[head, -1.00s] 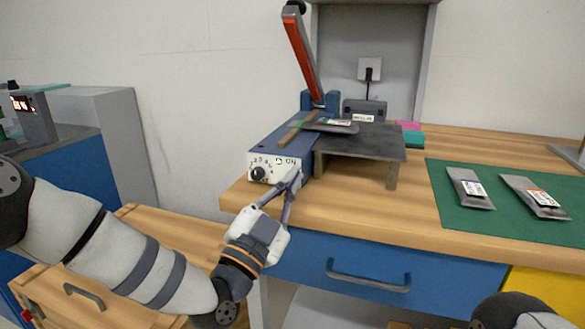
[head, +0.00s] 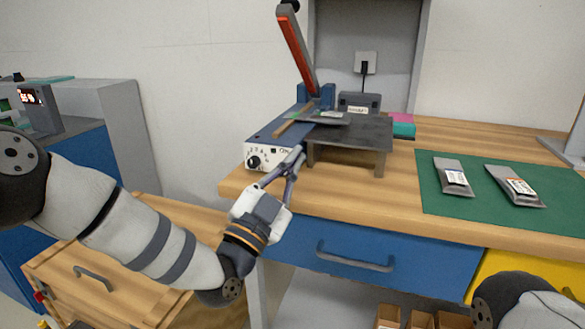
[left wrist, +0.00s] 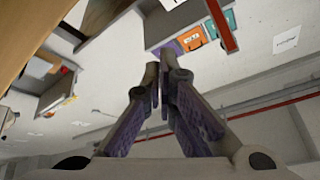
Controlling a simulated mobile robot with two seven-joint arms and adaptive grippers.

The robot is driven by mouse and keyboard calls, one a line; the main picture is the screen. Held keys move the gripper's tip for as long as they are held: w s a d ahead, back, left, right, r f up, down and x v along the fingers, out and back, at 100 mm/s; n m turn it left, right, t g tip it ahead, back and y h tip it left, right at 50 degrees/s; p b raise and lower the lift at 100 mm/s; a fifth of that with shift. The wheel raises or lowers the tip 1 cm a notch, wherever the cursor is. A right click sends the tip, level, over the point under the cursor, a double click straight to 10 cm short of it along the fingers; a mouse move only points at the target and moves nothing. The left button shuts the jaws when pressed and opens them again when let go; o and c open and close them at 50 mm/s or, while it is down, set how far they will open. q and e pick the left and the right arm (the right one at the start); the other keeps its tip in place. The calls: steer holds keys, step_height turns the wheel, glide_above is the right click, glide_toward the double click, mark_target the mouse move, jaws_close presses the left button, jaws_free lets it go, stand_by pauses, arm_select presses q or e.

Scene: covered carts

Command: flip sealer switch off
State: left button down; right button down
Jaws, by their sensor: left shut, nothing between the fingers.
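The sealer (head: 262,139) stands on the wooden bench, with a blue body, a white front panel and a raised orange-red lever (head: 296,48). The panel has a black dial (head: 254,162) at left and a small dark indicator (head: 274,150) beside the ON lettering. My left gripper (head: 297,156) is shut and empty, its fingertips at the panel's right end. I cannot tell whether they touch it. The fingers hide part of the panel, and I cannot make out the switch. In the left wrist view the fingertips (left wrist: 158,76) are together. My right gripper is out of view.
A dark raised plate (head: 350,133) adjoins the sealer's right side, with a grey pouch (head: 322,118) across the sealer. Two pouches lie on a green mat (head: 440,205) at right. A blue drawer (head: 400,262) is below the bench edge. A wooden cabinet (head: 125,290) stands lower left.

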arm_select(q)
steer(key=s+a+f, duration=0.4)
steer(key=s+f, duration=0.2)
steer(key=shift+s+f+b, duration=0.15)
steer(key=shift+f+b, duration=0.15)
steer(key=shift+b, duration=0.1)
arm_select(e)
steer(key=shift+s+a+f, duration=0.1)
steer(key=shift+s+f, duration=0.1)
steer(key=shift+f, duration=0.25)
